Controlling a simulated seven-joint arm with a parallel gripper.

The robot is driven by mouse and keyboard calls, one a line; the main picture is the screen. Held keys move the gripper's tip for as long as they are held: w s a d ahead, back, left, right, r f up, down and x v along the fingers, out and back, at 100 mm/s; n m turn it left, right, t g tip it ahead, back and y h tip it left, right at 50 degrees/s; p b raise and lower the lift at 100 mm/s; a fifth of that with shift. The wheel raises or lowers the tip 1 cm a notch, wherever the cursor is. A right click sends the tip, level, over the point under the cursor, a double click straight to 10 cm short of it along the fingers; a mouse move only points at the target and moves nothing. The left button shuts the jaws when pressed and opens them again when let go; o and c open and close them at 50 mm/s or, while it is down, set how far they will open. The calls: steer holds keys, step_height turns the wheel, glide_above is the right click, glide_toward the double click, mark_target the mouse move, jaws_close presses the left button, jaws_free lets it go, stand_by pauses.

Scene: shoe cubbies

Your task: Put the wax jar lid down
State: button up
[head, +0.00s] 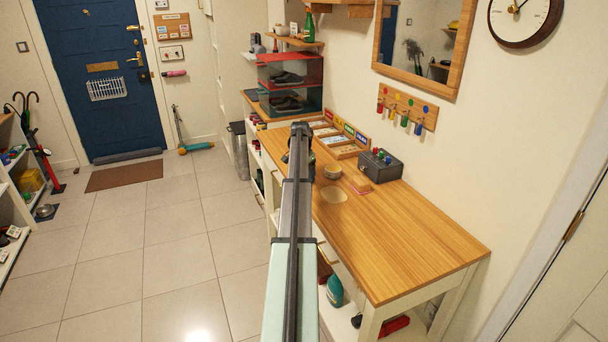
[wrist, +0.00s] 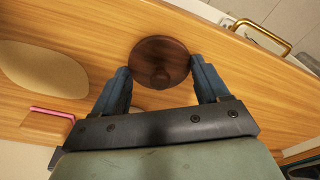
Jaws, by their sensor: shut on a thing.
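The wax jar lid (wrist: 160,55) is a dark brown round disc with a small knob in the middle, seen from above in the wrist view. My gripper (wrist: 161,70) is shut on it, with one blue finger at each side. The lid is over the wooden bench top (wrist: 115,30); I cannot tell whether it touches the wood. In the head view my arm hides the lid, and my gripper (head: 300,140) shows only partly at the bench's left edge.
The bench's right end (head: 420,245) is clear.

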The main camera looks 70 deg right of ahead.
steer(key=shift+f, duration=0.1)
steer(key=o, duration=1)
steer(key=r, duration=0.4)
steer(key=a+r, duration=0.1)
steer(key=r, duration=0.7)
steer(key=shift+w+a+r, duration=0.1)
steer(key=shift+w+a, duration=0.1)
steer(key=shift+a, duration=0.05)
